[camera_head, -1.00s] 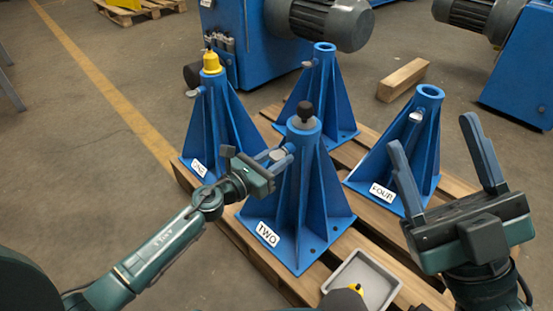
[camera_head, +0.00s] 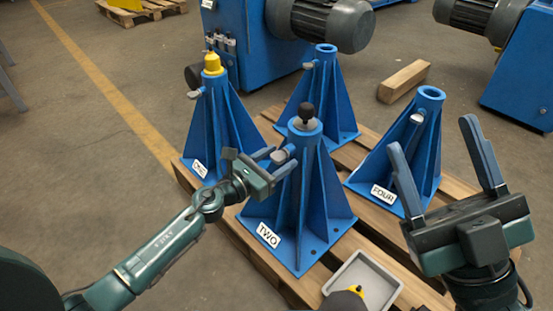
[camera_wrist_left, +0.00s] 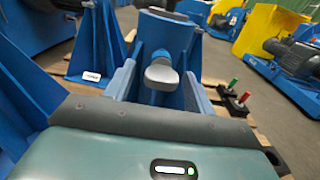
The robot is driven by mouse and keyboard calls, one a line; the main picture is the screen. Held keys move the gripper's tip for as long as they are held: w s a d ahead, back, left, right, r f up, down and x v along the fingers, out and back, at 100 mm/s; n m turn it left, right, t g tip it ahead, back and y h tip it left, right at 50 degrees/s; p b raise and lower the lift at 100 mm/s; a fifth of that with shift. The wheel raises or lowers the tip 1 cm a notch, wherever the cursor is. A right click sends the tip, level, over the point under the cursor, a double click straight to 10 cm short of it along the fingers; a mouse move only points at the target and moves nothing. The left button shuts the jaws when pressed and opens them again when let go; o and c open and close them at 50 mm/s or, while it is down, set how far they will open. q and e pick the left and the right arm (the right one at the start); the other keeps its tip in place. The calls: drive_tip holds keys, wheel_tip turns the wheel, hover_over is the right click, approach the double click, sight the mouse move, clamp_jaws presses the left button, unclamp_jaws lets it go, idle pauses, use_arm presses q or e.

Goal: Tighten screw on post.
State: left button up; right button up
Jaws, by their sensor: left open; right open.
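Post TWO (camera_head: 300,200) is a blue ribbed stand with a black-knobbed piece in its top. Its grey screw (camera_head: 280,156) sticks out on the upper left side. My left gripper (camera_head: 275,160) is open, with its blue fingers on either side of that screw. In the left wrist view the screw's grey head (camera_wrist_left: 161,74) is between the two spread fingers, with a gap to each. My right gripper (camera_head: 432,134) is open and empty, raised in front of post FOUR (camera_head: 415,150).
A post with a yellow piece on top (camera_head: 212,120) stands left, and another blue post (camera_head: 325,95) behind. All stand on a wooden pallet (camera_head: 245,238). A grey tray (camera_head: 385,285) is at the front. A wooden beam (camera_head: 403,80) lies behind post FOUR.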

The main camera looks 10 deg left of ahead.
use_arm(q)
drive_tip(key=v, duration=1.3)
drive_tip(key=shift+s, duration=0.1)
